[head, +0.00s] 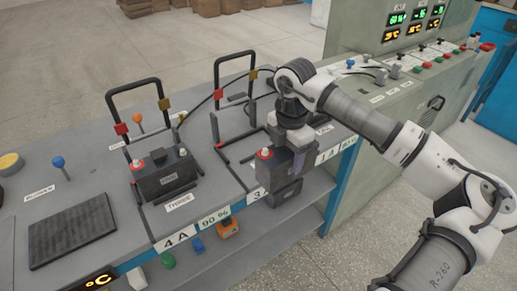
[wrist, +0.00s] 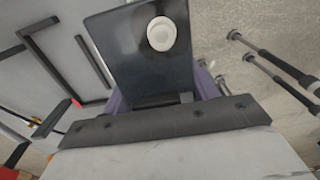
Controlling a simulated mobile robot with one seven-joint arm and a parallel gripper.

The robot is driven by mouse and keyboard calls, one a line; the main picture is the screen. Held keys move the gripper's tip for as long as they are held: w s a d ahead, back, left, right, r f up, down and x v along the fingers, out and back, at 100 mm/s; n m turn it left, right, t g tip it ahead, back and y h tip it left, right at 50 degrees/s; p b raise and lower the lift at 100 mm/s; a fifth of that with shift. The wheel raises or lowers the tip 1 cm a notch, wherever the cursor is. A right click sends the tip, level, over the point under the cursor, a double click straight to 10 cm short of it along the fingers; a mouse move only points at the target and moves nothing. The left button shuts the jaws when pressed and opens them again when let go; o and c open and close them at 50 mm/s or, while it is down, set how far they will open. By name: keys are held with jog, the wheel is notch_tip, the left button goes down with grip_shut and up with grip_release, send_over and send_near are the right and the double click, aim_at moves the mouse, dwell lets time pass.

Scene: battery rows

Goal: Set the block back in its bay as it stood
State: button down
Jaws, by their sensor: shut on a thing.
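My gripper (head: 293,150) is shut on a dark battery block (head: 275,172) with a red-ringed terminal on top. It holds the block at the bench's front edge, in front of the middle bay. In the wrist view the block's dark face (wrist: 140,60) with a round white terminal sits between the purple fingers (wrist: 160,92). The middle bay, with black rails (head: 232,158) and an upright black hoop (head: 216,75), looks empty, though my arm hides its right side. Whether the block touches the bench edge I cannot tell.
A second battery (head: 165,178) stands in the left bay behind a label reading THREE. A black ribbed mat (head: 72,236) and blue knob (head: 58,162) lie further left. A control console (head: 400,75) stands behind my arm. Coloured items (head: 228,228) sit on the lower shelf.

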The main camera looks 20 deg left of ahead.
jog(key=w+a+p, duration=0.5)
jog(key=w+a, duration=0.6)
jog(key=a, duration=0.3)
jog(key=shift+f+p, duration=0.75)
jog(key=shift+f, duration=0.85)
jog(key=shift+f, duration=0.1)
jog(key=shift+c, duration=2.1)
grip_release()
jog(key=shift+s+f, duration=0.1)
jog(key=shift+s, duration=0.05)
notch_tip(320, 180, up, 8)
jog(key=b, duration=0.2)
jog(key=shift+f, duration=0.15)
jog(key=o, duration=0.4)
